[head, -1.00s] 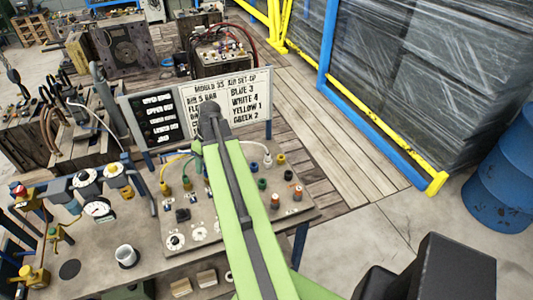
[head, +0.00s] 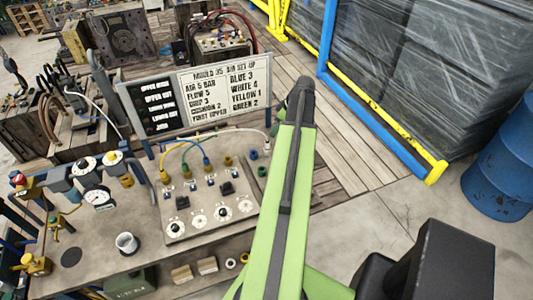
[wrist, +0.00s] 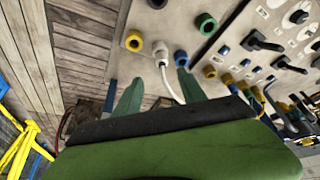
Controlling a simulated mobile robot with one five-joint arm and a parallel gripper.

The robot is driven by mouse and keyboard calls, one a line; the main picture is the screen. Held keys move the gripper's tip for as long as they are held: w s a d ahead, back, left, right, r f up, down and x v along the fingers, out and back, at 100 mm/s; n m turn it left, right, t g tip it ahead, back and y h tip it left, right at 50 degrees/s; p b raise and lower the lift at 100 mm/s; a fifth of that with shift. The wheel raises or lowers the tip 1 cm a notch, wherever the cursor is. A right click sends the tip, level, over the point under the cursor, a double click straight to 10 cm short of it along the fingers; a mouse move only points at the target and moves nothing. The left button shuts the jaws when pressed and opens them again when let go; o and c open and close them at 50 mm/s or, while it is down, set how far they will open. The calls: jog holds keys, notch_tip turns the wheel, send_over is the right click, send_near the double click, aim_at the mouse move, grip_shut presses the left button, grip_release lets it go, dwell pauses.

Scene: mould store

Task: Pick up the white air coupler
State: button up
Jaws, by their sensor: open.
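The white air coupler (wrist: 161,52) shows in the wrist view with a white hose running from its end. It sits at the panel between a yellow fitting (wrist: 134,41) and a blue fitting (wrist: 181,57). My gripper (wrist: 158,72) is open and empty. Its two green fingers point toward the panel, and the coupler lies beyond the gap between them, close to the blue fitting. In the head view the white coupler (head: 268,144) shows just left of my arm. My arm hides the fittings to its right, and my gripper cannot be made out there.
A sign board (head: 230,92) stands behind the bench panel. Yellow and blue hoses (head: 190,150), knobs and switches crowd the panel. A blue drum (head: 497,170) stands far right.

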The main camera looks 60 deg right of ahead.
aim_at(268, 141)
jog(key=b+x, duration=0.4)
jog(key=x, duration=0.2)
jog(key=shift+f+b, duration=0.3)
jog(key=shift+f, duration=0.1)
jog(key=shift+w+f, duration=0.1)
jog(key=shift+f, duration=0.05)
jog(key=b+x, duration=0.5)
jog(key=shift+w+a, duration=0.1)
jog(key=shift+a, duration=0.05)
jog(key=shift+c, duration=0.3)
grip_shut()
